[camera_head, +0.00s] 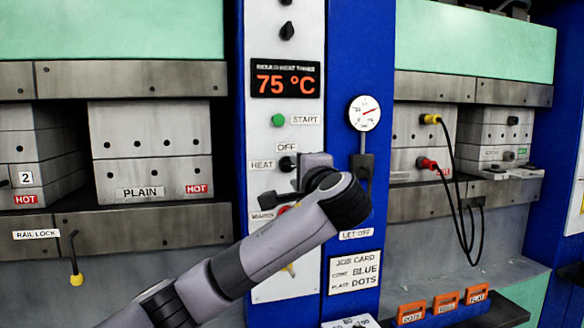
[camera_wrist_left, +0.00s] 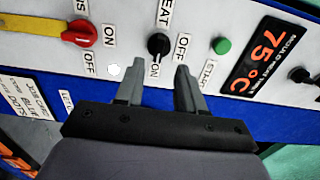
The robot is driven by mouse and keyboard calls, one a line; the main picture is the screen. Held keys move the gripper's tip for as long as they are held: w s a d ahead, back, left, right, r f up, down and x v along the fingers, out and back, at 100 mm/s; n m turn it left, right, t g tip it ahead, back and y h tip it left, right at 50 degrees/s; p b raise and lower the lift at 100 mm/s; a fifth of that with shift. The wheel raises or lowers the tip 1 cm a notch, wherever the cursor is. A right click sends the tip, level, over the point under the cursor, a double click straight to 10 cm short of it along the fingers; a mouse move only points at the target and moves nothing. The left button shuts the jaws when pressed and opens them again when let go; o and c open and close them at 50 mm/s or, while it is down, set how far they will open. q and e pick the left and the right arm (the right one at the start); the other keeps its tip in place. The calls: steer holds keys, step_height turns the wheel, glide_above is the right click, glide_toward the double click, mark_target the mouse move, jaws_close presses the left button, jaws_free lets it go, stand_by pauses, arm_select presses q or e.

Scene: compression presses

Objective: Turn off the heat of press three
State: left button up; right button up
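The black HEAT knob (camera_head: 287,163) is on the white control panel, below the OFF label (camera_head: 293,147). In the left wrist view, the knob (camera_wrist_left: 159,45) has OFF at its right and ON below it. Its handle runs roughly up and down in that picture and seems to point at ON. My left gripper (camera_head: 283,183) is in front of the panel, just below the knob. Its fingers (camera_wrist_left: 158,72) are open and empty, with the knob ahead of the gap. They look apart from the knob. My right gripper is not in view.
The display (camera_head: 286,79) reads 75 °C. A green START button (camera_head: 278,120) is above the knob. A red MAINS switch (camera_wrist_left: 81,34) is beside it, mostly hidden by my arm in the head view. A dial gauge (camera_head: 364,113) is on the blue post at right.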

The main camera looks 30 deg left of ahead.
mark_target(290, 167)
arm_select(q)
steer(key=p+x, duration=0.1)
steer(key=x, duration=0.5)
steer(key=shift+p, duration=0.3)
steer(key=shift+c, duration=0.3)
steer(key=shift+f, duration=0.1)
jaws_close()
